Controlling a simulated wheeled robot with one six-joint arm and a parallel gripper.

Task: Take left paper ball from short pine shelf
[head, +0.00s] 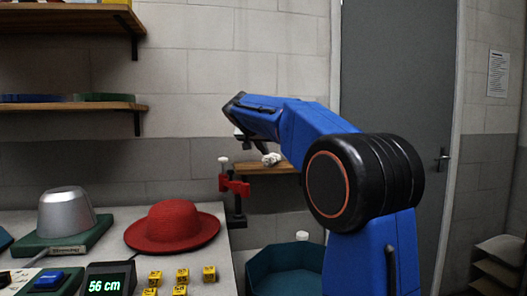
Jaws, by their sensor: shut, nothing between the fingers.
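The short pine shelf (268,170) is on the wall in the middle of the view, its right part hidden behind my arm. A small white crumpled paper lump (270,159) shows at the shelf's top; I cannot tell clearly whether it is one ball or two touching. My gripper (262,147) is at the end of my blue arm, reaching down just above the lump. Its fingers are small and mostly hidden by the wrist. It is shut with nothing held, and I cannot tell whether it touches the paper.
A red clamp (235,186) on a black post stands at the table's edge, left of the shelf. A teal bin (285,272) sits below. A red hat (172,227), a metal hat block (67,212) and yellow cubes (182,275) occupy the table (225,255).

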